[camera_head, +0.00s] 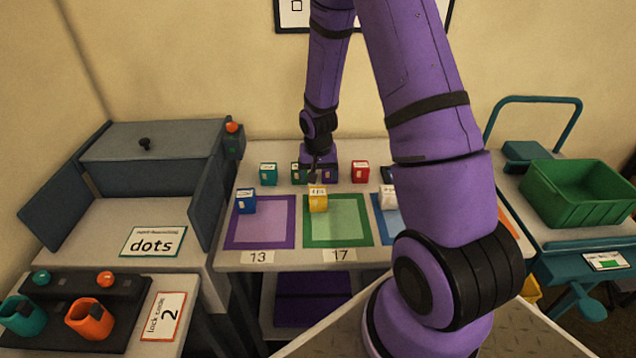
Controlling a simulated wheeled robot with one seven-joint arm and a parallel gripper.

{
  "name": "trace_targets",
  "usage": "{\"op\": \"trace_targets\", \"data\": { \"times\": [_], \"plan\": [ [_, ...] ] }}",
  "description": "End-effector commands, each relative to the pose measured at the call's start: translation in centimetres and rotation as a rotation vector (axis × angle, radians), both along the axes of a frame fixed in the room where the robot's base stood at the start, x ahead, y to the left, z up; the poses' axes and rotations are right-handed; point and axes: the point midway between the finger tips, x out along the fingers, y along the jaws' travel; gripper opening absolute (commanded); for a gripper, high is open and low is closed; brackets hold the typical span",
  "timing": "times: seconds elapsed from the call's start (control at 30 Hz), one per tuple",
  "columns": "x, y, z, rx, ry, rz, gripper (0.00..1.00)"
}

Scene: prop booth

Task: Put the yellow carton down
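The yellow carton (318,201) is upright, at the back edge of the green-bordered square (338,241) in this view. The square has a label reading 17 at its front. My gripper (313,178) points down just above and behind the carton, small and dark against the items behind it. Its fingertips meet the carton's top edge in the picture. I cannot tell whether they are closed on it, or whether the carton rests on the table or hangs slightly above it.
A blue carton (246,201) sits behind the purple-bordered square (260,236), labelled 13. Teal (268,174) and red (361,172) cartons stand in the back row. The green square's front is clear.

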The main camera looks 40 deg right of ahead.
Motion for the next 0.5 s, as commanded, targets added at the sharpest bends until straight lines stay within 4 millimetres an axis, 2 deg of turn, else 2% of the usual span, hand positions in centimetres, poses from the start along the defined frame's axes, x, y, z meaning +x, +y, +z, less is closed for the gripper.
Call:
{"op": "trace_targets", "data": {
  "times": [0.27, 0.37, 0.5],
  "plan": [
    [-0.1, 0.3, 2.4, -0.005, -0.007, 0.011, 0.83],
    [-0.2, 0.8, 5.0, -0.015, -0.024, 0.033, 0.83],
    [-0.8, 1.9, 10.1, -0.034, -0.055, 0.084, 0.83]
  ]
}}
